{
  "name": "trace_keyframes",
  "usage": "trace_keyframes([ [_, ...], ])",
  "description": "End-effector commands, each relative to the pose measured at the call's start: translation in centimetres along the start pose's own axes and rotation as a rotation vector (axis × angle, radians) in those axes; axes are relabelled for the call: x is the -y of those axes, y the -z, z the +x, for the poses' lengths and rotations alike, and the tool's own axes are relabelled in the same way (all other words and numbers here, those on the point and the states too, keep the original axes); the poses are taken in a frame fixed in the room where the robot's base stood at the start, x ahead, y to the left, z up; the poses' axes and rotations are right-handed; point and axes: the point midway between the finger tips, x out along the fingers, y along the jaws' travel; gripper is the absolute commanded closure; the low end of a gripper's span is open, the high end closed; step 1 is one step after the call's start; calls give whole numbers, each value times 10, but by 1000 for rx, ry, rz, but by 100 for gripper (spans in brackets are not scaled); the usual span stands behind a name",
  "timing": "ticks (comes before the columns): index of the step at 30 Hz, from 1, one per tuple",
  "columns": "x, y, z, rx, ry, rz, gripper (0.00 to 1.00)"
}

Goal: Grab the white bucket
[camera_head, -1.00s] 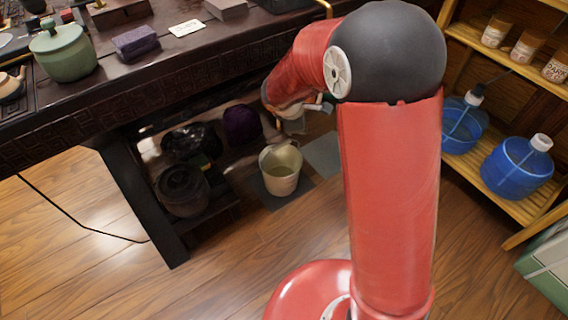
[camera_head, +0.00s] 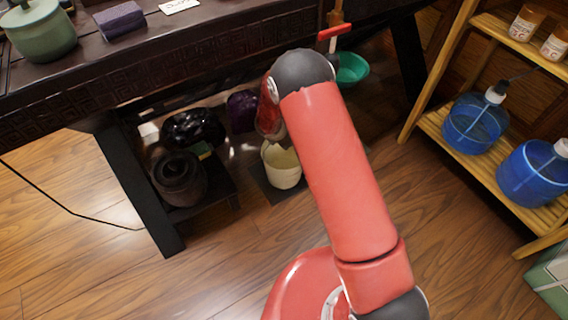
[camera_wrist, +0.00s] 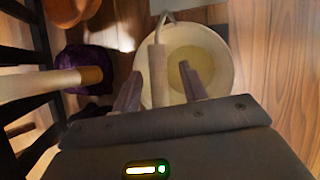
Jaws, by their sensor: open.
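The white bucket (camera_head: 283,170) stands upright on a dark floor tile under the table, partly hidden by my arm. In the wrist view the bucket (camera_wrist: 217,48) is seen from above, with something yellowish inside. Its handle with a pale grip (camera_wrist: 158,68) stands up across the left part of the opening. My gripper (camera_wrist: 160,70) is open, with one finger on each side of the handle grip. I cannot tell whether either finger touches it. In the head view my gripper is hidden behind the arm.
The dark table (camera_head: 215,60) overhangs the bucket. A dark pot (camera_head: 180,178) and a purple object (camera_head: 243,108) are to its left. A wooden rod (camera_wrist: 45,84) lies near my gripper's left side. A shelf (camera_head: 440,125) with blue water jugs stands right. Front floor is clear.

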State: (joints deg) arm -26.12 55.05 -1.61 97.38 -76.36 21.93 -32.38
Motion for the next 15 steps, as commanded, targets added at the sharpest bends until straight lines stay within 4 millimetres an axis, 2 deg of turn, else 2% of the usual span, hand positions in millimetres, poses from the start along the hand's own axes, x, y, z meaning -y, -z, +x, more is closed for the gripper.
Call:
trace_keyframes([
  [3, 0, 0, 10, 0, 0, 0, 57],
  [10, 0, 0, 10, 0, -1, 1, 57],
  [15, 0, 0, 10, 0, -1, 1, 79],
])
